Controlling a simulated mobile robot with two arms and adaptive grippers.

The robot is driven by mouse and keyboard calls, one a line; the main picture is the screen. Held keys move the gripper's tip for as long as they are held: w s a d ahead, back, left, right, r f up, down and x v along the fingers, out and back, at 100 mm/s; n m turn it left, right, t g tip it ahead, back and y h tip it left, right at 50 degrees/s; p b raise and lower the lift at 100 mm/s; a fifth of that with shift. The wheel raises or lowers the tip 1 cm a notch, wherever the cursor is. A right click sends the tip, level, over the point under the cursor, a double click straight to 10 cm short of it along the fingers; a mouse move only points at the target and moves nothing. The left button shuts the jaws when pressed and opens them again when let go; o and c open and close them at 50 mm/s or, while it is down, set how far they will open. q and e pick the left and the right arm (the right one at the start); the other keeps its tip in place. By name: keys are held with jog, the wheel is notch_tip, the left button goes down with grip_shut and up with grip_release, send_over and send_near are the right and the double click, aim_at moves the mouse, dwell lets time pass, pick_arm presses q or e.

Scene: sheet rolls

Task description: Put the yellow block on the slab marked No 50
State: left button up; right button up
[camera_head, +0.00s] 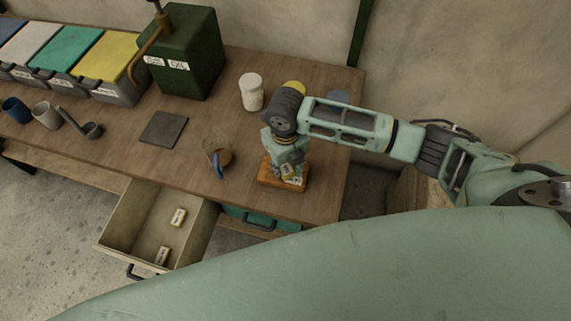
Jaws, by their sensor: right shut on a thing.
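My right gripper (288,165) points down over an orange-brown slab (268,177) near the front right of the workbench. It is shut on a small yellowish block (286,170), mostly hidden by the fingers. A white label (294,181) shows at the slab's front; its text is too small to read. I cannot tell whether the block touches the slab. A flat dark slab (163,129) with no readable mark lies further left. My left gripper is not in view.
An open drawer (112,232) holds two small pale labelled blocks (178,217). A mug (218,153) stands left of the gripper. A white jar (251,93), green oil can (190,60) and coloured bins (110,55) stand behind. Cups (46,115) are at left.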

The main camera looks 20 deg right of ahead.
aim_at(285, 169)
jog(key=shift+f, duration=0.55)
jog(key=o, duration=1.1)
jog(key=shift+f, duration=0.1)
jog(key=shift+o, duration=0.2)
jog(key=shift+r, duration=0.25)
notch_tip(285, 169, up, 12)
jog(key=b, duration=0.2)
jog(key=shift+s+a+f, duration=0.1)
jog(key=shift+f, duration=0.05)
